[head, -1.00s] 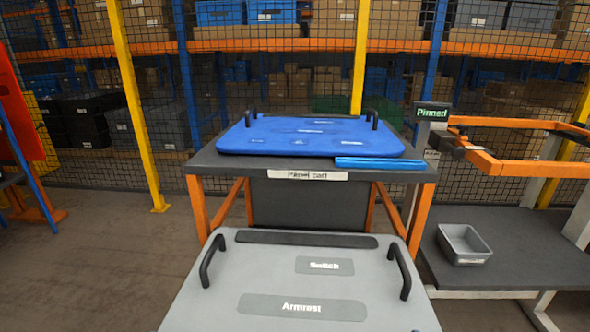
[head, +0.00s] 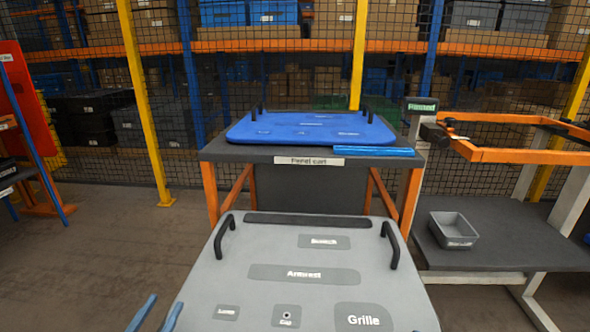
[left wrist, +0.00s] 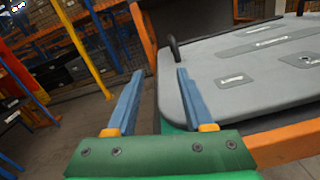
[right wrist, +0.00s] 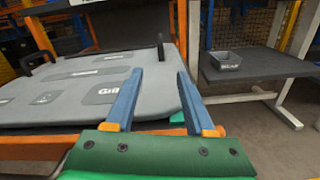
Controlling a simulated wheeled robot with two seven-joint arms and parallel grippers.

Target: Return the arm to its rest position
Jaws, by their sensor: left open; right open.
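My left gripper (head: 158,312) shows at the bottom edge of the head view, left of the grey panel (head: 285,262). In the left wrist view the left gripper (left wrist: 155,88) is open and empty, its two blue fingers apart beside the grey panel's edge. In the right wrist view the right gripper (right wrist: 160,88) is open and empty, near the other side of the grey panel (right wrist: 75,98). The right gripper is not in the head view. The grey panel has two black handles and labelled patches, including Armrest and Grille.
A panel cart (head: 230,155) behind carries a blue panel (head: 310,130) and a blue bar (head: 373,151). On the right, a grey bin (head: 453,230) stands on a dark low shelf (head: 500,245) beneath an orange frame (head: 505,155). Open floor (head: 90,250) lies to the left.

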